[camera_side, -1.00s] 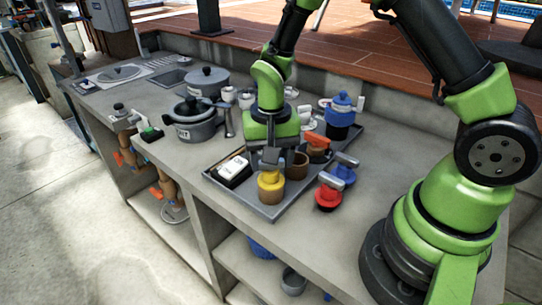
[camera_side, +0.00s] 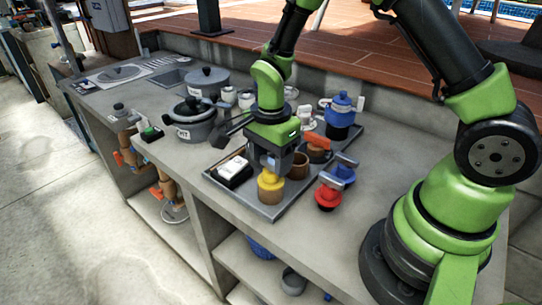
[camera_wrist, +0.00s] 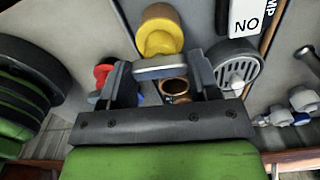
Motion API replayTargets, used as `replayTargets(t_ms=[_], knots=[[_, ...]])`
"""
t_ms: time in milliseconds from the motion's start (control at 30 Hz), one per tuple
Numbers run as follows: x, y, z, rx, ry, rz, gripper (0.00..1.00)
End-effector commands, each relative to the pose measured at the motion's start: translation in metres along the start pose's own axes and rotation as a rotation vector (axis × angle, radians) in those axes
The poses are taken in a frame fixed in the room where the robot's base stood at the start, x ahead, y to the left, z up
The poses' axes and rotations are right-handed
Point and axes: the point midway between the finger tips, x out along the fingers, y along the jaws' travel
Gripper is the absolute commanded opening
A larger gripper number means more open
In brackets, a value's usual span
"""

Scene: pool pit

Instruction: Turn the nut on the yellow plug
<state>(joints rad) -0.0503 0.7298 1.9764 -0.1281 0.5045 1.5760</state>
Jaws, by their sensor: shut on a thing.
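The yellow plug (camera_side: 270,181) stands on a tan base at the front of the tray, upright below my gripper (camera_side: 269,163). In the wrist view the yellow plug (camera_wrist: 160,38) shows just beyond my fingertips. My gripper (camera_wrist: 160,74) is shut on a flat grey piece, which looks like the nut (camera_wrist: 160,72), seen edge-on between both fingers. Whether the nut sits on the yellow plug or is apart from it I cannot tell. In the side view my fingers mostly hide the nut.
The grey tray (camera_side: 277,213) also holds a black-and-white box (camera_side: 234,170), a brown cup (camera_side: 298,166) and a blue bottle (camera_side: 341,115). A red plug (camera_side: 327,197) and a blue valve (camera_side: 343,174) stand close on the right. A pot (camera_side: 191,122) stands to the left.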

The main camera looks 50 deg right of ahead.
Motion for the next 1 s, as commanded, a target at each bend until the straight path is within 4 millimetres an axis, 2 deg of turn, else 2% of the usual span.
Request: replayTargets(t_ms=[1000], knots=[[-0.0002, -0.0003, 0.0000, 0.965, -0.001, -0.001, 0.33]])
